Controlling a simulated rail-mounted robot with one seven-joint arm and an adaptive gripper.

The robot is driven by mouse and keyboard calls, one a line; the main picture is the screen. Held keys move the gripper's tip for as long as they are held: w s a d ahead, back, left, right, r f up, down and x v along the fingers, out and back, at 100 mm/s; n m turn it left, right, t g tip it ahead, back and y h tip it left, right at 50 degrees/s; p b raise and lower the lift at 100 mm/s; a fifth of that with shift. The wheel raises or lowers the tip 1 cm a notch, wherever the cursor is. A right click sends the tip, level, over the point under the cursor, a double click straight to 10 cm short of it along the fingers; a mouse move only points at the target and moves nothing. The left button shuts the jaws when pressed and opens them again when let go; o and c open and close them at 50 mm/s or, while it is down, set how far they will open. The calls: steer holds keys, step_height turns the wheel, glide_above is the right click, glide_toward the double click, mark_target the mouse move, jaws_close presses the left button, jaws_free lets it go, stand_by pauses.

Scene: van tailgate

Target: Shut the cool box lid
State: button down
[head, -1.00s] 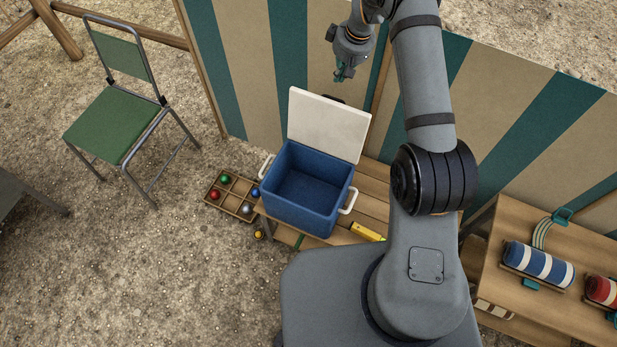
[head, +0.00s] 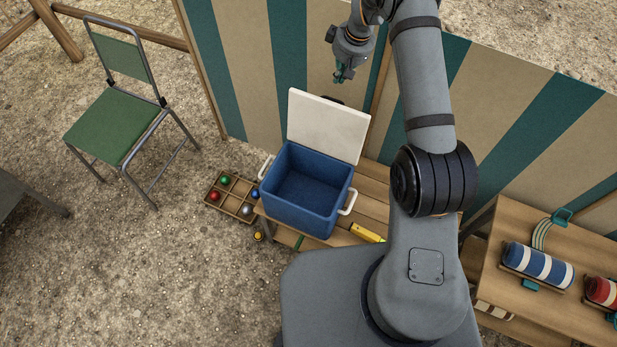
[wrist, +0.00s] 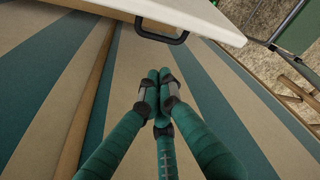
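The blue cool box (head: 303,213) stands on a slatted wooden bench in the head view, its inside visible and empty. Its white lid (head: 328,124) stands raised at the far side, tilted up. The lid's edge also shows at the top of the wrist view (wrist: 205,14), with a black handle (wrist: 160,32) on it. My gripper (head: 341,76) is above and behind the lid, near the striped cloth. In the wrist view its teal fingers (wrist: 160,88) are drawn together with nothing between them. They are apart from the handle.
The striped cloth wall (head: 240,60) rises close behind the box. A green chair (head: 118,125) and a sectioned tray of balls (head: 232,194) are at left. A yellow object (head: 366,232) lies on the bench. A wooden table (head: 530,300) with striped rolls is at right.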

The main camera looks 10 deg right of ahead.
steer(key=shift+f, duration=0.15)
steer(key=s+b+x, duration=0.1)
steer(key=b+x, duration=0.6)
steer(key=shift+s+d+f+b, duration=0.2)
steer(key=shift+s+d+b, duration=0.05)
steer(key=shift+d+b, duration=0.15)
stand_by(0.4)
steer(key=s+a+b, duration=0.6)
steer(key=s+a, duration=0.1)
steer(key=s, duration=0.6)
steer(key=shift+a+b, duration=0.4)
stand_by(1.2)
steer(key=shift+r, duration=0.1)
step_height(320, 180, up, 9)
steer(key=w+p, duration=0.1)
steer(key=p, duration=0.5)
steer(key=shift+d+p, duration=0.3)
steer(key=shift+p, duration=0.1)
